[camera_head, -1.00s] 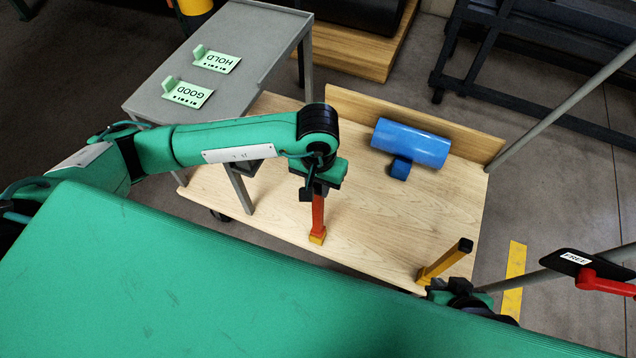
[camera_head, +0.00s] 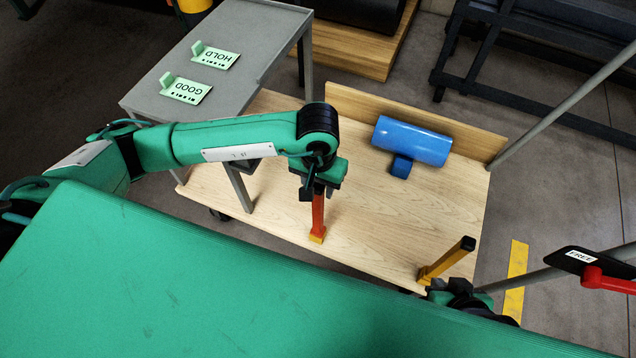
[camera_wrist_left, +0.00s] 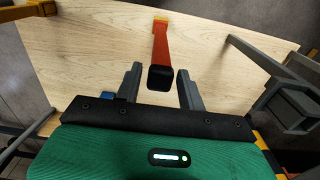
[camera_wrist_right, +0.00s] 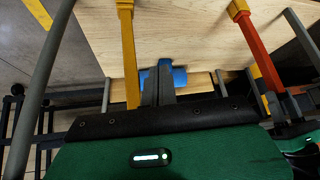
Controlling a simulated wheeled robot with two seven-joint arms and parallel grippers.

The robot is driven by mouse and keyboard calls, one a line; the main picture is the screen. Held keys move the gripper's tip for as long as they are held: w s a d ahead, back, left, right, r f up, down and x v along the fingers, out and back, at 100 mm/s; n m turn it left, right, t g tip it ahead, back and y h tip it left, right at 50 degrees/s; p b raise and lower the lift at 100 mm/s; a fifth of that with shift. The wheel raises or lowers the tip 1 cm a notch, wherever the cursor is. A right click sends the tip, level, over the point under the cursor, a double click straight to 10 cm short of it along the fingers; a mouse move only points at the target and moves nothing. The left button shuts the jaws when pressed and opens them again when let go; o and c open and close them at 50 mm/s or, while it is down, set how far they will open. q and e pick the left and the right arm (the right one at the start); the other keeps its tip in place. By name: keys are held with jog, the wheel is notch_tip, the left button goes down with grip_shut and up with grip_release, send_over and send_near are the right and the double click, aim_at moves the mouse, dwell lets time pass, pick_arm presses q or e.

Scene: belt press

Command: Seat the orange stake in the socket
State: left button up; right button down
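An orange-red stake (camera_head: 318,214) with a black top stands upright on a yellow socket block (camera_head: 317,236) on the wooden table. It also shows in the left wrist view (camera_wrist_left: 160,46). My left gripper (camera_wrist_left: 160,84) is open, its fingers either side of the black top with gaps visible; in the head view, it (camera_head: 318,184) hides that top. A yellow-orange stake (camera_head: 448,259) with a black top stands near the table's front right edge. My right gripper (camera_head: 458,294) is beside it, partly hidden by my green body; in the right wrist view its fingers (camera_wrist_right: 163,80) are together, right of that stake (camera_wrist_right: 129,58).
A blue cylinder (camera_head: 412,142) with a blue block (camera_head: 400,167) lies by the table's back board. A grey side table (camera_head: 235,95) holds GOOD (camera_head: 187,94) and HOLD (camera_head: 215,61) cards. A FREE sign (camera_head: 580,257) with a red handle is at right. The table's middle is clear.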

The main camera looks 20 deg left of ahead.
pick_arm(q)
jog(key=shift+o, duration=0.5)
jog(key=shift+w+r, duration=0.1)
jog(key=shift+r, duration=0.4)
notch_tip(320, 180, up, 13)
jog(key=p, duration=0.1)
pick_arm(e)
jog(key=shift+w+a+r, duration=0.1)
jog(key=shift+a+r, duration=0.05)
jog(key=shift+r, duration=0.5)
pick_arm(q)
jog(key=shift+f, duration=0.1)
